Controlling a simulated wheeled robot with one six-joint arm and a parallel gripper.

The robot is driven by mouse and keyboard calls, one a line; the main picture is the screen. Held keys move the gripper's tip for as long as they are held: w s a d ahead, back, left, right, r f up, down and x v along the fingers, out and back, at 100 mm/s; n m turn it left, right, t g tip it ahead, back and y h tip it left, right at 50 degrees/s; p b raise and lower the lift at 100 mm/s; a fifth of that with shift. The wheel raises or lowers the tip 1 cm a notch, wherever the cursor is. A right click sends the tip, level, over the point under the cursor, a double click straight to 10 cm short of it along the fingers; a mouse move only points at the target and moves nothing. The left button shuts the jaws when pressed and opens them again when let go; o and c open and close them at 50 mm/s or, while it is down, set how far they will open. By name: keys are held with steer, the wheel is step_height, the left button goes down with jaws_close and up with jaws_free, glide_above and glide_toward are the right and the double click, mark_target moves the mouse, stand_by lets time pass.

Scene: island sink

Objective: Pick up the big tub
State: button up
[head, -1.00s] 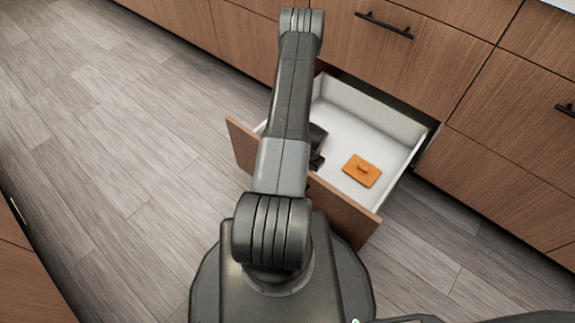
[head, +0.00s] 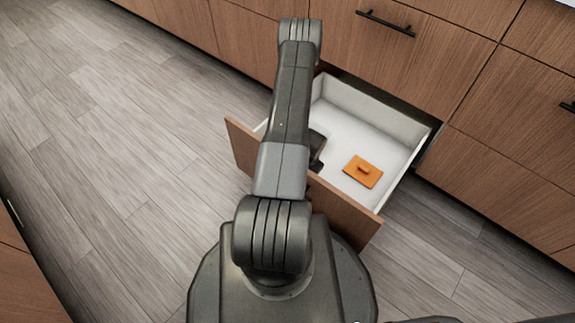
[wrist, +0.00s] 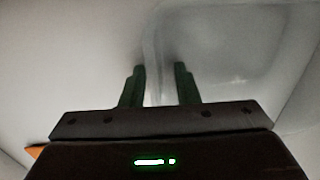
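A large clear tub (wrist: 235,75) with a rounded rim shows in the wrist view, lying to the right in the white drawer (wrist: 70,70). My gripper (wrist: 160,70) is over the tub's left edge, its two dark fingers apart. The tub's wall and rim pass between the fingers, with a gap visible, so it does not look clamped. How deep the fingers reach is unclear. In the head view, my arm hides the tub and most of the gripper.
The drawer (head: 345,125) is pulled out from the wooden cabinets. An orange lidded thing (head: 363,171) lies in its right part. The drawer front (head: 345,213) stands close to my base. Grey floor (head: 110,150) is free to the left.

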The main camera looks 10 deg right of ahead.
steer(key=shift+f, duration=0.1)
stand_by(0.4)
jaws_close()
